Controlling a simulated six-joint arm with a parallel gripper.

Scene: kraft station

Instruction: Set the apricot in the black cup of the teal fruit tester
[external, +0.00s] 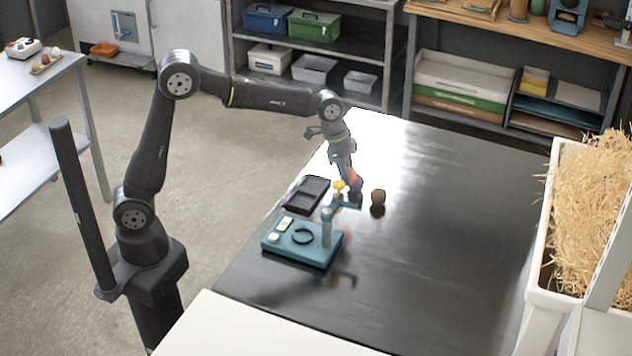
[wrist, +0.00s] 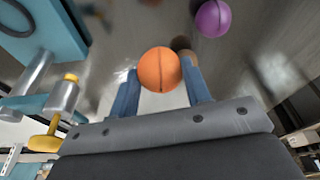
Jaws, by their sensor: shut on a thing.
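The apricot (wrist: 159,69) is an orange ball with a dark seam, held between the two blue fingertips of my gripper (wrist: 160,84). In the external view my gripper (external: 352,178) is above the dark table, just behind the tester's post, and the apricot is small and partly hidden there. The teal fruit tester (external: 284,252) stands on the table, nearer the camera than my gripper. Its black cup (external: 303,236) shows as a dark ring on the teal base and looks empty. In the wrist view the tester (wrist: 62,38) is at the upper left, apart from the apricot.
The tester's post with a yellow knob (external: 339,186) rises close to my gripper. A purple fruit (wrist: 212,18) and a brown fruit (external: 378,196) are nearby. A black tray (external: 306,195) lies behind the tester. The table's right side is clear; a straw-filled crate (external: 541,279) stands beyond it.

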